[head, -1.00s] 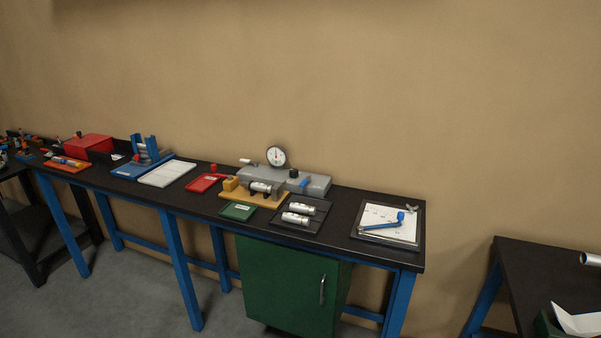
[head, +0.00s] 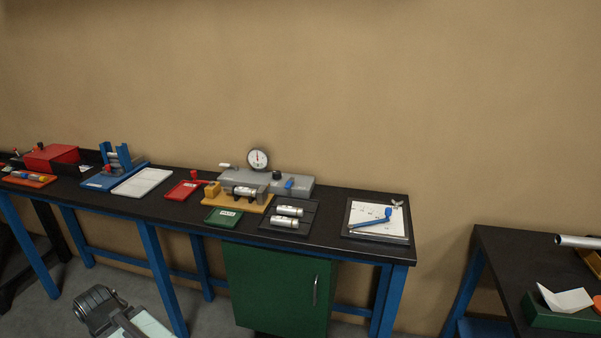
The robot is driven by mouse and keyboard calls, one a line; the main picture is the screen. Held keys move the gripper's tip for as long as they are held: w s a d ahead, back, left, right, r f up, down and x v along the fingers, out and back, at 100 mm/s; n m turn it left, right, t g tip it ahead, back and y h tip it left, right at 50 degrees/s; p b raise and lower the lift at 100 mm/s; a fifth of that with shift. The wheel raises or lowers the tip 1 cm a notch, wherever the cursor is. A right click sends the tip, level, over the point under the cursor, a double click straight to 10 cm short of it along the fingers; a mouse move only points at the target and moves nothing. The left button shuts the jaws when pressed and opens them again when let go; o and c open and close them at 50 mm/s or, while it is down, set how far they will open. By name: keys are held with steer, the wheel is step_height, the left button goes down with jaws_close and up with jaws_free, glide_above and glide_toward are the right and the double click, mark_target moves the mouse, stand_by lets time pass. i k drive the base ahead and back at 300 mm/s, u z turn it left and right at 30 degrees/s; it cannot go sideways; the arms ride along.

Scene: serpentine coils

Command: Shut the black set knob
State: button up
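The black set knob (head: 276,175) is a small dark cap on top of the grey gauge block (head: 235,181), at the back of the long black bench. A blue lever (head: 289,184) sits just right of and in front of it. A round white dial gauge (head: 258,160) stands up behind the block, to the left of the knob. The knob is too small to tell its setting. A grey part of my arm shows low at the left, well below the bench top. My gripper fingers are not visible.
In front of the block are a tan fixture (head: 245,202) with a silver cylinder, a green tray (head: 222,217) and a dark tray (head: 274,230) with two cylinders. A clipboard (head: 378,236) lies right. A green cabinet (head: 270,285) stands below. Another bench (head: 500,258) is at right.

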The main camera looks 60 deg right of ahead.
mark_target(277, 175)
steer(key=z, duration=0.15)
steer(key=i, duration=1)
steer(key=u, duration=0.05)
